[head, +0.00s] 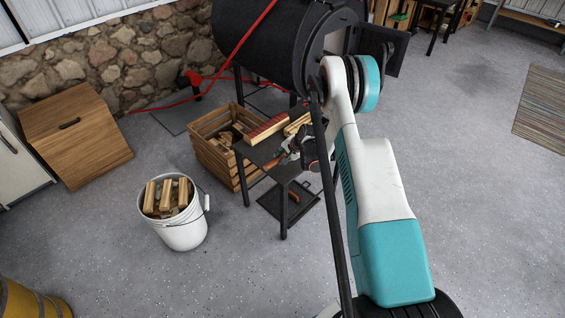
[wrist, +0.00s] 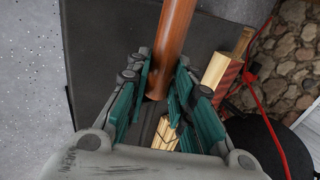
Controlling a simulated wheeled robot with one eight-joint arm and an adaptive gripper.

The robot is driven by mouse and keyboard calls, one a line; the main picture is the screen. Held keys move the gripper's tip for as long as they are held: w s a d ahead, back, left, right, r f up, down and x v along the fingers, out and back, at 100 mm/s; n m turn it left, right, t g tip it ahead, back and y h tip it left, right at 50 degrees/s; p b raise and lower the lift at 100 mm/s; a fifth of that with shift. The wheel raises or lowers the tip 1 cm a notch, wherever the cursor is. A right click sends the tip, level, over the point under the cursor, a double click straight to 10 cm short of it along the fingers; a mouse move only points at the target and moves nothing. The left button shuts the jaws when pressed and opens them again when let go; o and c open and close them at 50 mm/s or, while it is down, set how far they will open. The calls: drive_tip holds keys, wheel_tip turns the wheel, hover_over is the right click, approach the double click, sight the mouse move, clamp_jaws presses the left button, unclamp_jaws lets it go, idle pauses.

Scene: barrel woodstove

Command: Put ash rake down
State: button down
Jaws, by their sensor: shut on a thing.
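The ash rake shows mainly as a brown wooden handle (wrist: 174,40) in the wrist view, running up out of the top edge. Its near end lies between the teal finger pads of my gripper (wrist: 162,88), which is shut on it. In the head view my gripper (head: 292,156) is at the dark side table (head: 253,154), with the orange-brown handle (head: 274,162) extending left from it, over the tabletop. The table also fills the background of the wrist view (wrist: 105,50). The rake's head is not clearly visible. I cannot tell whether the handle touches the tabletop.
A red-sided wood piece (head: 267,129) and kindling (head: 297,124) lie toward the table's back. The black barrel stove (head: 262,40) stands behind. A wooden crate (head: 215,165) and a white bucket of split wood (head: 184,233) stand left. The tabletop's front left is mostly bare.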

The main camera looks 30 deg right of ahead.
drive_tip(key=shift+f+b, duration=0.3)
drive_tip(key=shift+f, duration=1)
drive_tip(key=c, duration=1.4)
unclamp_jaws()
drive_tip(key=p+v, duration=0.4)
drive_tip(key=v, duration=0.8)
